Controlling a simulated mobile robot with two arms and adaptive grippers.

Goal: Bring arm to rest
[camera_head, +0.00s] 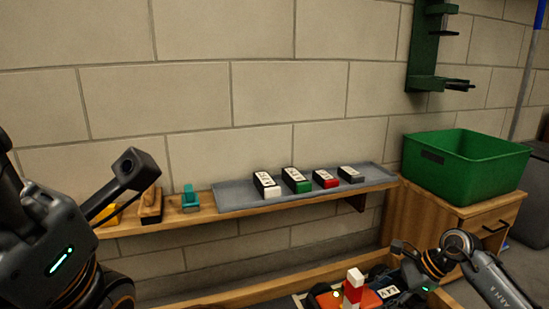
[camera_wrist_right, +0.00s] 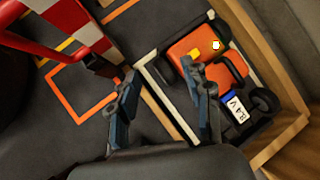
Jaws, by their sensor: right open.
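My right arm reaches in from the lower right in the head view, with its wrist (camera_head: 420,270) low over a wooden-edged bench. In the right wrist view my right gripper (camera_wrist_right: 166,108) is open, its two fingers apart with nothing between them. An orange toy racecar (camera_wrist_right: 192,52) with black wheels and a white plate lies beyond the right finger, partly hidden by it. My left arm (camera_head: 70,240) fills the lower left of the head view, and a dark bar with a square end sticks out from it. I cannot make out the state of its jaws.
A wall shelf (camera_head: 220,224) holds a grey tray (camera_head: 225,191) with several small labelled boxes. A green bin (camera_head: 465,170) stands on a wooden cabinet (camera_head: 480,222) at right. A red and white post (camera_head: 353,290) rises from the bench near my right wrist.

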